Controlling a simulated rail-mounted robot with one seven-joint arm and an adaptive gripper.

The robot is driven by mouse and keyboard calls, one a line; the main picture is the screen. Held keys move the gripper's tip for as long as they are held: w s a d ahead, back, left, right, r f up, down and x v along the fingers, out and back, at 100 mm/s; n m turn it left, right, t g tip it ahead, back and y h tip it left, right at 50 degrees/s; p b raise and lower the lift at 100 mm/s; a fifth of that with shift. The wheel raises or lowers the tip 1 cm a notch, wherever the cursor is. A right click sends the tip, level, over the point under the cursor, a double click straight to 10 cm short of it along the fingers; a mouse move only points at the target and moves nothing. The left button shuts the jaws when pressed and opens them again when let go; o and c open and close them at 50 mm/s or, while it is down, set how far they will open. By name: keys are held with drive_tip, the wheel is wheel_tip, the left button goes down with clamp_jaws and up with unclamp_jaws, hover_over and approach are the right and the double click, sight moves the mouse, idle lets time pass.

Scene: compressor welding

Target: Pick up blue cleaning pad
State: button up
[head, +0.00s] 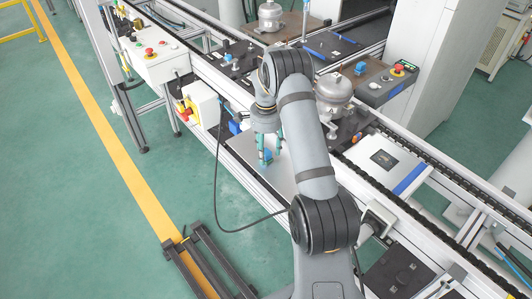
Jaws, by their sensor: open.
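A small blue block that looks like the blue cleaning pad (267,156) sits on a silver plate (245,148) at the front edge of the line. My gripper (271,151) points down over this plate with its teal fingers apart. The fingertips are at or very near the blue block. I cannot tell whether they touch it. My arm hides part of the plate's right side.
Another blue item (235,127) lies just left of the plate. A metal compressor (333,88) stands behind my arm, and a second compressor (270,16) is farther back. A white control box (158,58) and a yellow-red switch (187,111) are at left.

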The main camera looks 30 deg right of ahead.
drive_tip(key=shift+s+f, duration=0.1)
drive_tip(key=shift+f, duration=0.2)
drive_tip(key=shift+c, duration=0.9)
drive_tip(key=c, duration=1)
